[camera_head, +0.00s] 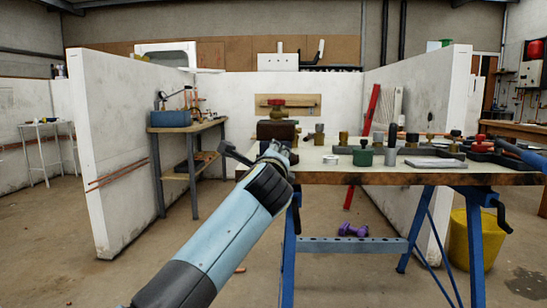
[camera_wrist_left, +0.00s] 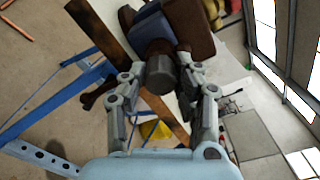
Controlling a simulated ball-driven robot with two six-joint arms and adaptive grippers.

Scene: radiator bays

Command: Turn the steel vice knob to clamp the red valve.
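The vice (camera_head: 278,131) is a dark brown block at the left end of the workbench. The red valve (camera_head: 277,102) stands at its top, its red handle uppermost. The steel vice knob (camera_wrist_left: 160,73) is a short grey cylinder on the vice's near side. My left gripper (camera_head: 280,150) reaches the vice from below. In the left wrist view its two fingers (camera_wrist_left: 161,66) lie on both sides of the knob, with no clear gap. In the head view the gripper hides the knob. The red valve is not clearly visible in the left wrist view. My right gripper is not in view.
The workbench (camera_head: 400,177) stands on blue trestle legs and holds several brass and dark fittings, a green one (camera_head: 363,157) and a grey plate (camera_head: 435,163). A yellow bucket (camera_head: 467,240) stands below right. White partitions flank the bay. The floor at left is mostly clear.

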